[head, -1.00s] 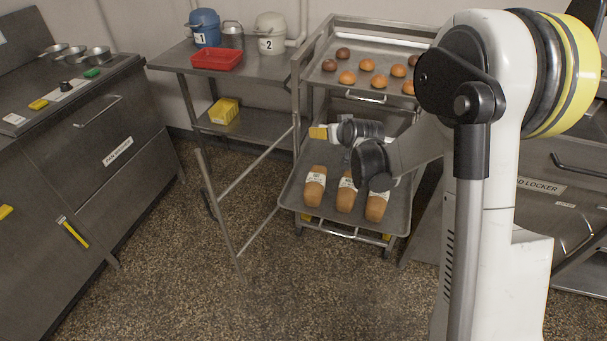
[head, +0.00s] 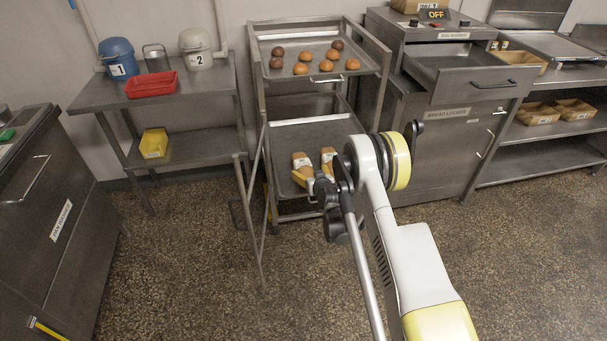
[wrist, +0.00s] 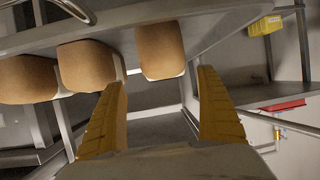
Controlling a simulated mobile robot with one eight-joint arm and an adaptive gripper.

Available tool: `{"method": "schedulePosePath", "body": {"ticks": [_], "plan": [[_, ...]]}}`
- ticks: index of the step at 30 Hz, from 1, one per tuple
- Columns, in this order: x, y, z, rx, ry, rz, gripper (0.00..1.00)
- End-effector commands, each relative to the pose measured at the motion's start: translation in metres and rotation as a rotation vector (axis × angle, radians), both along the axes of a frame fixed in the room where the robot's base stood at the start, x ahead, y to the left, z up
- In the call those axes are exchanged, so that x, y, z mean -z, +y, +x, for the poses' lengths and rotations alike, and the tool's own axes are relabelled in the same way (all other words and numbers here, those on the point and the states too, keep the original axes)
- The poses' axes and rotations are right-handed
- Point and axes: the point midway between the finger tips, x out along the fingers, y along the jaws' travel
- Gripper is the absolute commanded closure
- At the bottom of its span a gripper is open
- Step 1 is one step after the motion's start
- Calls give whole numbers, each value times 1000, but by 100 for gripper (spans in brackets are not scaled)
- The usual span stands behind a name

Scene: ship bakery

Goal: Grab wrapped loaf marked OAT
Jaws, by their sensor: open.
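Wrapped loaves with white labels lie on the lower tray (head: 325,132) of the rack. The leftmost loaf (head: 302,160) has a label too small to read surely now; it looks like OAT in the earlier head view. A second loaf (head: 328,156) lies to its right; the third is hidden behind my arm. My gripper (head: 306,177) is open and empty at the near end of the leftmost loaf. In the upside-down wrist view, my yellow fingers (wrist: 161,82) are apart, with the loaf end (wrist: 162,50) just beyond the gap. I see no contact.
The upper rack tray (head: 300,85) holds several buns above the loaves. A rack side rail (head: 256,200) stands left of my gripper. A table with a red tray (head: 152,85) and yellow box (head: 154,143) is further left. The floor in front is clear.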

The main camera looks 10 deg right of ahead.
Motion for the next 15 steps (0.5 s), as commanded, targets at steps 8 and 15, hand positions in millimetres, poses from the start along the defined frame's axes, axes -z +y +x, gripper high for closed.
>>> {"method": "schedulePosePath", "body": {"ticks": [8, 15], "plan": [[12, 4, 27, -1, 0, 0, 15], [26, 12, 60, -1, 0, 0, 15]]}}
